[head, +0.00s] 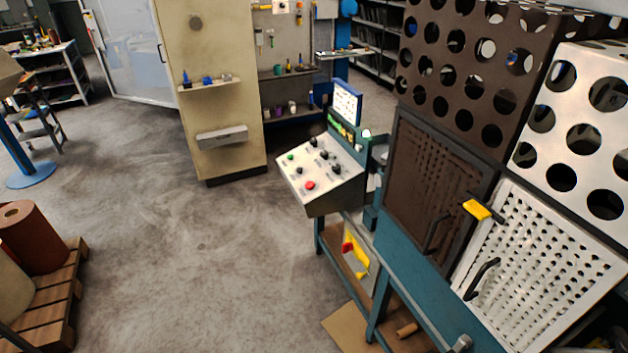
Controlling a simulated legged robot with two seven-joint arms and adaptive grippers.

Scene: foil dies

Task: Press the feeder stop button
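A sloped light-grey control panel (322,168) stands on the teal machine frame near the middle of the head view. It carries a red button (310,185) near its lower edge, a small green button (291,157) at its left and several black knobs (323,154). The labels are too small to read, so I cannot tell which control is the feeder stop button. Neither of my grippers is in view, and nothing touches the panel.
The teal machine (405,265) with perforated doors fills the right side; a yellow-ended handle (477,209) juts from it. A beige cabinet (215,85) stands behind the panel. The floor (180,240) between is clear.

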